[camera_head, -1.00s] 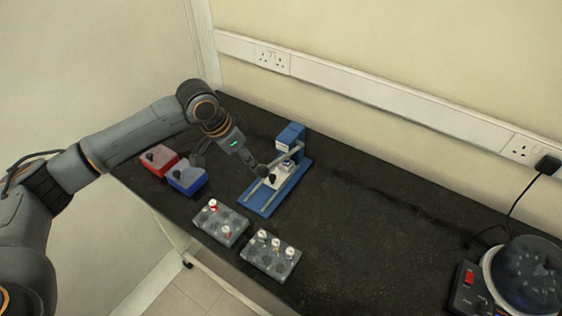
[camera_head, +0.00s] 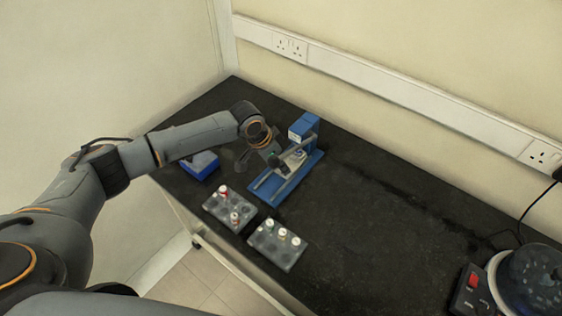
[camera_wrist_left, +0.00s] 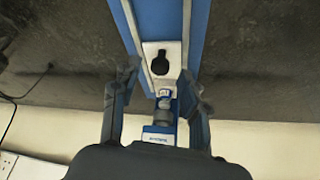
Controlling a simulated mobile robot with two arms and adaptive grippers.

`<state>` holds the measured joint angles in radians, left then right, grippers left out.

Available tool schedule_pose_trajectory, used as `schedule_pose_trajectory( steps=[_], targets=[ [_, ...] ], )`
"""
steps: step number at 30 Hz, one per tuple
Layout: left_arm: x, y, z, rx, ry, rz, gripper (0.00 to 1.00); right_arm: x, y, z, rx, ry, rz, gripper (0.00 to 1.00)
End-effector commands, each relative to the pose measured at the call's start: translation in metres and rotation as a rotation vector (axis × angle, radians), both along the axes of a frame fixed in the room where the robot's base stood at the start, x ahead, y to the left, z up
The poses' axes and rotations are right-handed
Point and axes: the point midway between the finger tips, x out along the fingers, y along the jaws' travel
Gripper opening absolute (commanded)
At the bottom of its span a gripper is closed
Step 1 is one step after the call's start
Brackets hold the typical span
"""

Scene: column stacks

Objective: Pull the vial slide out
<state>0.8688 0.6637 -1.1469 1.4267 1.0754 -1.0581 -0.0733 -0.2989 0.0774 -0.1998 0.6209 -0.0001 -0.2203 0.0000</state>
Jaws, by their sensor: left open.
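The blue capping stand (camera_head: 303,127) stands on the dark bench, with a two-railed blue base. Its white slide (camera_head: 297,157) sits between the rails, partly hidden by my left gripper (camera_head: 263,167). In the left wrist view the slide (camera_wrist_left: 173,50) has a black knob (camera_wrist_left: 159,64), and a vial (camera_wrist_left: 165,98) is seen beyond it, under the stand's head. My left gripper (camera_wrist_left: 158,70) is open, with one finger on each side of the slide and rails. I cannot tell whether the fingers touch anything. My right gripper is not in view.
A round device with a red switch (camera_head: 473,281) is at the lower right. The bench between is clear.

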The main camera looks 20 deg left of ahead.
Motion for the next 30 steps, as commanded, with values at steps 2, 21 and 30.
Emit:
schedule_pose_trajectory(
  steps=[2,21,30],
  targets=[
    [0.002,-0.0024,-0.0069,0.0,0.001,0.001,0.45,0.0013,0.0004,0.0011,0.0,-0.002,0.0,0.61],
    [0.0042,-0.0037,-0.0137,0.001,-0.001,0.0,0.0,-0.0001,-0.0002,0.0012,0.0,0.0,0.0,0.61],
    [-0.001,-0.0018,-0.0114,0.0,0.003,0.001,0.0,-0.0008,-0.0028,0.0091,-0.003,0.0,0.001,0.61]
  ],
)
